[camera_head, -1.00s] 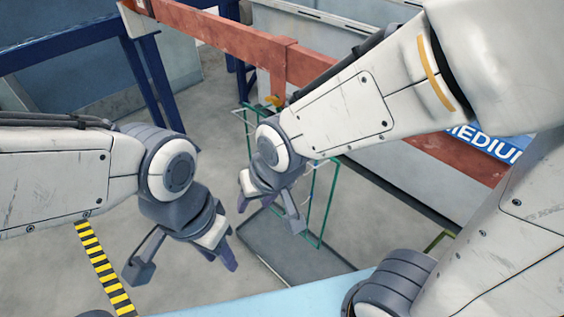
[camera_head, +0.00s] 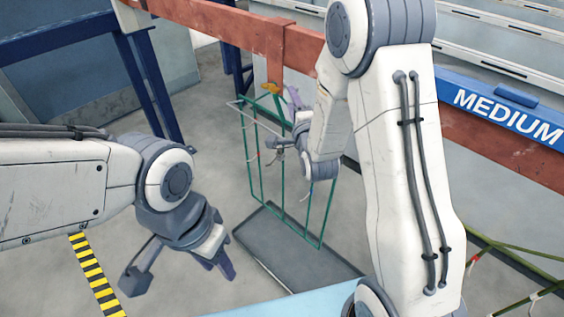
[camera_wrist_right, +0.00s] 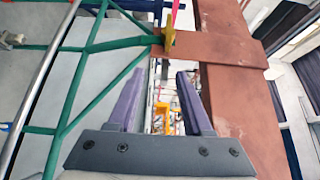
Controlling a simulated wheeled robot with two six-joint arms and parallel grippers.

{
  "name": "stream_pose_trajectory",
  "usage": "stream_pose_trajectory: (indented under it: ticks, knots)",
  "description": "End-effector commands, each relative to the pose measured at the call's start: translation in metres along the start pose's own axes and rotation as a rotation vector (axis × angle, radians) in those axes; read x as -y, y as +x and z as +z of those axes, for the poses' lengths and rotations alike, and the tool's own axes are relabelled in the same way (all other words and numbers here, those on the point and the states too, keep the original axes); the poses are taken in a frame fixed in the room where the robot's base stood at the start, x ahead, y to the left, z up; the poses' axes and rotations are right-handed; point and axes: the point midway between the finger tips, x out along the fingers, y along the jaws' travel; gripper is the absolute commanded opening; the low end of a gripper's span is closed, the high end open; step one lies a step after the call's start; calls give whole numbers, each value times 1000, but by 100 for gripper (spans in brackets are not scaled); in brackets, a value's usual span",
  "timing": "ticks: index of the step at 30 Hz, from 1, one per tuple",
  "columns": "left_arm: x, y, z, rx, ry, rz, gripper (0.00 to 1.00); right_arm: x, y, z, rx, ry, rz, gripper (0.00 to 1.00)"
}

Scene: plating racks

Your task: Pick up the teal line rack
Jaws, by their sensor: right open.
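The teal line rack (camera_head: 327,215) is a thin wire frame hanging upright from the red beam at a yellow hook (camera_head: 270,87). In the right wrist view the teal rack (camera_wrist_right: 118,43) is at the upper left, its bars meeting near the yellow hook (camera_wrist_right: 169,38). My right gripper (camera_head: 284,120) is at the rack's upper part, partly hidden by my own wrist. In its wrist view my right gripper (camera_wrist_right: 160,76) is open, its purple fingers pointing toward the hook area, with no rack bar clamped. My left gripper (camera_head: 180,275) is open and empty, lower left, apart from the rack.
The red beam (camera_head: 220,28) runs across behind the rack, with a blue MEDIUM sign (camera_head: 505,112) to the right. A dark grey tray (camera_head: 285,250) lies below the rack. A blue frame (camera_head: 150,75) stands at left. Green bars (camera_head: 500,255) show at lower right.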

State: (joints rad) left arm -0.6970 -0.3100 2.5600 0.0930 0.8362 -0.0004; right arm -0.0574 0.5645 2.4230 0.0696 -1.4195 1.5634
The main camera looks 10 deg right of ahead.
Motion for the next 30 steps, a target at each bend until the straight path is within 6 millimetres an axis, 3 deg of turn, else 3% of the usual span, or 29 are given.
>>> stream_pose_trajectory:
  ticks: [18,27,28,30]
  knots:
    - [-2,-22,-1,0,0,0,39,9,74,-3,0,-3,2,50]
    - [-2,-22,-1,0,0,0,39,8,81,-2,1,-3,3,50]
    - [-2,-22,-1,0,0,0,39,8,81,-2,1,-3,3,46]
    - [-2,-22,-1,0,0,0,39,8,81,-2,1,-3,3,19]
